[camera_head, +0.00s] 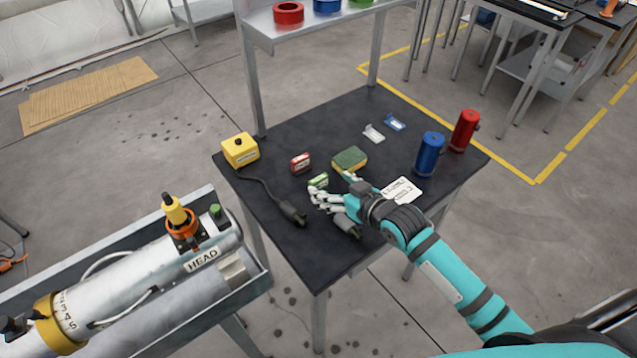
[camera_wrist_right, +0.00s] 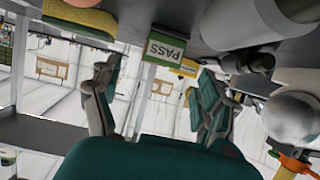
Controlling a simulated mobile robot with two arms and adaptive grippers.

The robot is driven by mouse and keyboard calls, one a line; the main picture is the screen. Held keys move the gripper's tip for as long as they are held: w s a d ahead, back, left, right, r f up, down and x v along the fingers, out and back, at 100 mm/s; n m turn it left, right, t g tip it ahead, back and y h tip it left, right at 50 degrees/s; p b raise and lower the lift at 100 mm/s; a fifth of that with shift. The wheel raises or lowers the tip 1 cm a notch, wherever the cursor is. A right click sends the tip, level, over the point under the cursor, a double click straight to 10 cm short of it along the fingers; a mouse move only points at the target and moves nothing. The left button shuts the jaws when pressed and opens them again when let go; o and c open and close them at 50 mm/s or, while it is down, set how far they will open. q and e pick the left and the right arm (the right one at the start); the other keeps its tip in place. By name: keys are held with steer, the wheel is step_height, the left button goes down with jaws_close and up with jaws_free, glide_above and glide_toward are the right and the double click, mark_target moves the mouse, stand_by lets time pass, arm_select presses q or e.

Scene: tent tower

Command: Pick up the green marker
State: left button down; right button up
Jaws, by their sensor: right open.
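The green marker is a small block (camera_head: 318,181) with a pale label, lying on the dark table (camera_head: 300,125) near its middle. In the right wrist view the green marker (camera_wrist_right: 166,49) reads PASS and shows beyond the fingers, in the gap between them. My right gripper (camera_head: 331,187) is open and empty, low over the table, just on the near side of the green marker. Its spread fingers also show in the right wrist view (camera_wrist_right: 157,80). They appear apart from the marker, though the exact gap is hard to tell. My left gripper is not in view.
A similar red block (camera_head: 300,163) and a green-yellow sponge (camera_head: 349,160) lie close by. A black cable end (camera_head: 293,213) lies left of the gripper. Blue (camera_head: 429,154) and red (camera_head: 465,131) cylinders stand right. A yellow box (camera_head: 240,150) sits at the left corner.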

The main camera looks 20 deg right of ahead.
mark_target(321, 182)
steer(key=x, duration=0.2)
steer(key=p+x, duration=0.1)
steer(key=x, duration=0.2)
steer(key=shift+s+a+f, duration=0.1)
steer(key=shift+f, duration=0.15)
steer(key=shift+s, duration=0.1)
steer(key=c, duration=1.2)
steer(key=shift+r, duration=0.15)
